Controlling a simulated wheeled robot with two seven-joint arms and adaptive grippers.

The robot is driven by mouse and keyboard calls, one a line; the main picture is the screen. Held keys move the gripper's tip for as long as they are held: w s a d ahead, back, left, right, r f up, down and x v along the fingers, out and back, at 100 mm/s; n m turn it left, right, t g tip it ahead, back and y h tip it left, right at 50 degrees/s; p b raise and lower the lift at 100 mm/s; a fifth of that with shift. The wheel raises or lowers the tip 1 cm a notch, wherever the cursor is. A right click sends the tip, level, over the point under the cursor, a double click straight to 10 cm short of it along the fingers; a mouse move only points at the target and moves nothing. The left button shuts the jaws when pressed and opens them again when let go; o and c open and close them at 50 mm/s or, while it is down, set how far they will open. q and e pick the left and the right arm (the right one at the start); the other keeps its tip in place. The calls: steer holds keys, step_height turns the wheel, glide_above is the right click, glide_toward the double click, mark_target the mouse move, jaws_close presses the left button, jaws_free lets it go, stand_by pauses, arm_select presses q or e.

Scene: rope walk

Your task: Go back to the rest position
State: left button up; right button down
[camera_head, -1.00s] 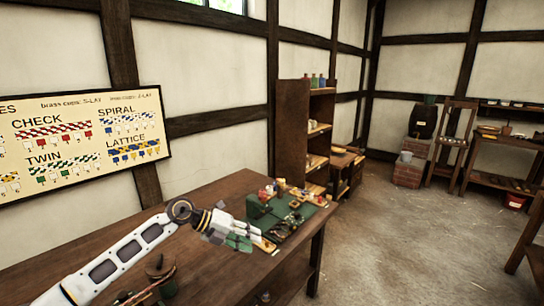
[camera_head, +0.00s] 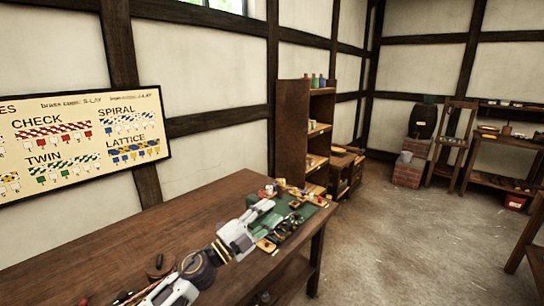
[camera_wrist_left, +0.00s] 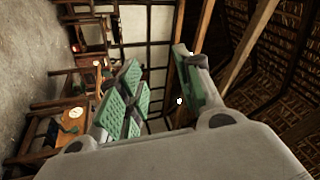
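My left gripper (camera_head: 264,207) shows in the head view above the far right part of the long workbench, with its arm coming in from the bottom left. It points away from me, up and to the right in the picture. The left wrist view shows its green-padded fingers (camera_wrist_left: 158,85) spread apart with a gap and nothing held between them. It partly covers the green mat on the bench. My right gripper is in neither view.
The wooden workbench (camera_head: 150,238) runs along the wall, its middle bare. A green mat (camera_head: 299,220) with small parts lies at its far right end. A chart board (camera_head: 80,145) hangs on the wall. A shelf (camera_head: 293,130) stands behind. The floor (camera_head: 400,240) at right is clear.

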arm_select(q)
steer(key=s+a+f+n+t+y, duration=0.1)
steer(key=s+a+f+n+y, duration=0.2)
steer(key=a+f+n+y, duration=0.6)
steer(key=s+a+f+n+y, duration=0.2)
steer(key=a+f+n+y, duration=0.55)
steer(key=n, duration=0.35)
steer(key=s+a+f+n+g, duration=0.1)
steer(key=s+a+f+g, duration=0.1)
steer(key=s+f+g, duration=0.75)
steer(key=s+a+f+n+g, duration=0.2)
steer(key=s+f, duration=0.3)
steer(key=s, duration=1)
step_height(320, 180, down, 34)
steer(key=s+a, duration=0.1)
steer(key=s, duration=0.2)
steer(key=s+a+f+g, duration=0.1)
steer(key=s+a+f, duration=0.1)
steer(key=s+f, duration=0.7)
steer(key=s+a+f+m+g, duration=0.1)
steer(key=s+a+f, duration=0.1)
steer(key=s+f, duration=0.8)
steer(key=shift+s+a, duration=0.4)
steer(key=shift+s, duration=0.75)
